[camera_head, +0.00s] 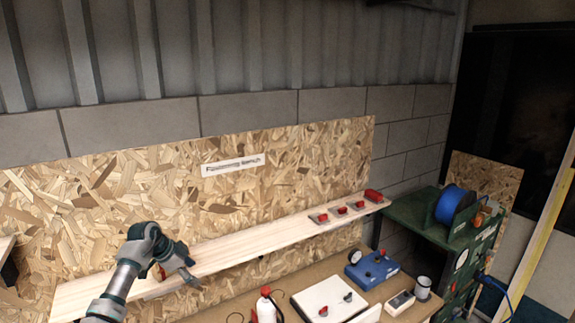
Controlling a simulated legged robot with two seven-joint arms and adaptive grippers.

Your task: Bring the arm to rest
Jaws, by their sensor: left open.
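My left arm comes in from the bottom left, and its wrist bends to the right in front of the wooden shelf (235,259). My left gripper (190,280) hangs at the shelf's front edge, pointing down and right. It is open, and I see nothing held in it. A small orange-brown thing (160,272) shows just beside the wrist, mostly hidden by it. My right gripper is not in view.
Several red pieces (343,210) sit at the shelf's right end. The bench below holds a red-and-white bottle (266,308), a white board (328,300), a blue box (372,269), a meter (400,303) and a cup (423,288). A green cabinet (410,212) with a blue spool (453,205) stands right.

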